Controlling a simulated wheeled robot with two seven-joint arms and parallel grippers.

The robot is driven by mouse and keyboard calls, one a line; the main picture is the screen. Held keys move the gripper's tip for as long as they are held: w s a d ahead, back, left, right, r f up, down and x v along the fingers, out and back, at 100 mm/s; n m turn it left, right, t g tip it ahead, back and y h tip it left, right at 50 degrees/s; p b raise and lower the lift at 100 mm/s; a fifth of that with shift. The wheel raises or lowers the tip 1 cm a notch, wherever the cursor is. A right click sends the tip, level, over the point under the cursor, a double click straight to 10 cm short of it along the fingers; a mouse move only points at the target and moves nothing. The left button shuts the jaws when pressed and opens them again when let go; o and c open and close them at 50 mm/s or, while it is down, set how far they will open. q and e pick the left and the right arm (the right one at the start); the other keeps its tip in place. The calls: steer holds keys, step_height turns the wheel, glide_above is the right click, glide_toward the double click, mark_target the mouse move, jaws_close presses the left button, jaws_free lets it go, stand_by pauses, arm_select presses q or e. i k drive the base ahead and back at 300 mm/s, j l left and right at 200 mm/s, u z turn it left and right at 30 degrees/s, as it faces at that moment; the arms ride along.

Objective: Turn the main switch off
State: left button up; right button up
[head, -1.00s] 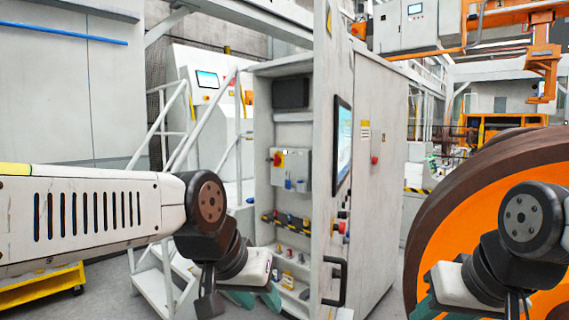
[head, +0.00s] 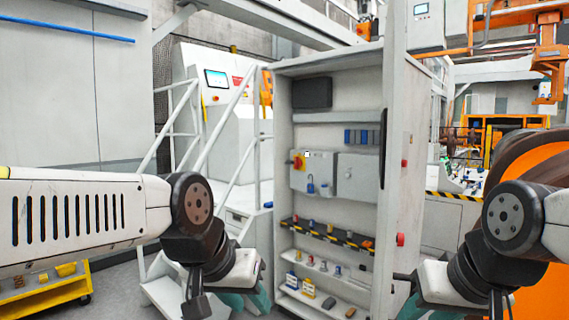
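My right gripper (head: 402,308) is low by the cabinet's right side. Only teal parts of both show, partly hidden by the wrists, so their opening is unclear.
Shelves with small items lie below the box. White stairs with railings (head: 228,130) stand left. A large orange-brown wheel (head: 535,260) is at the right.

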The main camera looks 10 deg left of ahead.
mark_target(298, 162)
steer(key=i+j+u, duration=0.25)
steer(key=i+j, duration=0.3)
steer(key=j, duration=0.3)
steer(key=i+j+u, duration=0.25)
steer(key=i+j, duration=0.4)
steer(key=i+l+u, duration=0.25)
steer(key=i, duration=0.3)
steer(key=i+l+u, duration=0.25)
steer(key=i, duration=0.3)
steer(key=i+l, duration=0.1)
steer(key=l, duration=0.35)
steer(key=i+l+u, duration=0.1)
steer(key=l, duration=0.35)
steer(key=i+l, duration=0.15)
steer(key=l, duration=0.3)
steer(key=i+l+u, duration=0.1)
steer(key=l, duration=0.3)
